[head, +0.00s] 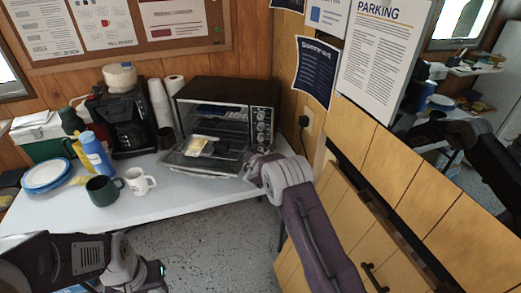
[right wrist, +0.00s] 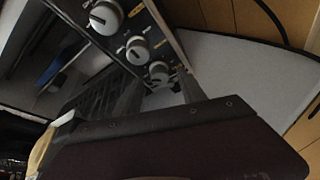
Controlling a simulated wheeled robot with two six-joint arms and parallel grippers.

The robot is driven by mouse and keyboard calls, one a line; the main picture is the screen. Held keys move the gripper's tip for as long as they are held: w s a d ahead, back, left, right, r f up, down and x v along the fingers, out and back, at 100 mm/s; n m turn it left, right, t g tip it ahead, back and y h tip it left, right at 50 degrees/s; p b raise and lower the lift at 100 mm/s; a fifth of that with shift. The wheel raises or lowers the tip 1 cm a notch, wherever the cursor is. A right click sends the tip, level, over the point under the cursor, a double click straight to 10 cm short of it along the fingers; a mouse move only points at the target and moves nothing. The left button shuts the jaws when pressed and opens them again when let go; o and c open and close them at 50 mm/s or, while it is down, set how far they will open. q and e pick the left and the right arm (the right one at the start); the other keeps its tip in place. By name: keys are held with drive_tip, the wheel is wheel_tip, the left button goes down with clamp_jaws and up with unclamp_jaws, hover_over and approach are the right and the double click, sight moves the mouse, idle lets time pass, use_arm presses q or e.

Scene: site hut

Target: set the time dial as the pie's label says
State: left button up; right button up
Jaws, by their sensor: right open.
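The toaster oven (head: 228,92) stands on the table with its glass door folded down. A pale yellow item with white, apparently the pie (head: 199,145), rests on the open door; its label is too small to read. The oven's right panel carries a column of knobs (head: 262,126). In the right wrist view an upper knob (right wrist: 105,17), a middle knob (right wrist: 137,49) and a lowest knob (right wrist: 159,72) show; I cannot read which is the time dial. My right gripper (right wrist: 161,92) is open, its fingers pointing at the lowest knob. My left gripper (head: 153,273) is low, off the table's front.
A white mug (head: 139,181), a green mug (head: 103,190), a blue bottle (head: 95,152) and stacked plates (head: 46,175) stand on the white table (head: 190,195). A coffee maker (head: 124,120) is left of the oven. Wooden cabinets (head: 345,215) close in the right side.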

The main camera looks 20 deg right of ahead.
drive_tip(key=shift+x, duration=0.9)
drive_tip(key=shift+r, duration=0.1)
clamp_jaws()
drive_tip(key=f+m+b, duration=0.1)
drive_tip(key=f+b, duration=0.1)
drive_tip(key=b, duration=0.9)
drive_tip(key=shift+d+t+y, duration=0.1)
drive_tip(key=shift+t+y, duration=0.3)
drive_tip(key=m+b, duration=0.1)
drive_tip(key=b, duration=0.6)
drive_tip(key=r+m+t+y+b, duration=0.1)
drive_tip(key=m+b, duration=0.1)
drive_tip(key=b, duration=0.6)
drive_tip(key=shift+s+m, duration=0.15)
drive_tip(key=shift+m, duration=0.15)
drive_tip(key=shift+r+t+b, duration=0.25)
drive_tip(key=shift+t+b, duration=0.05)
drive_tip(key=shift+b, duration=0.3)
unclamp_jaws()
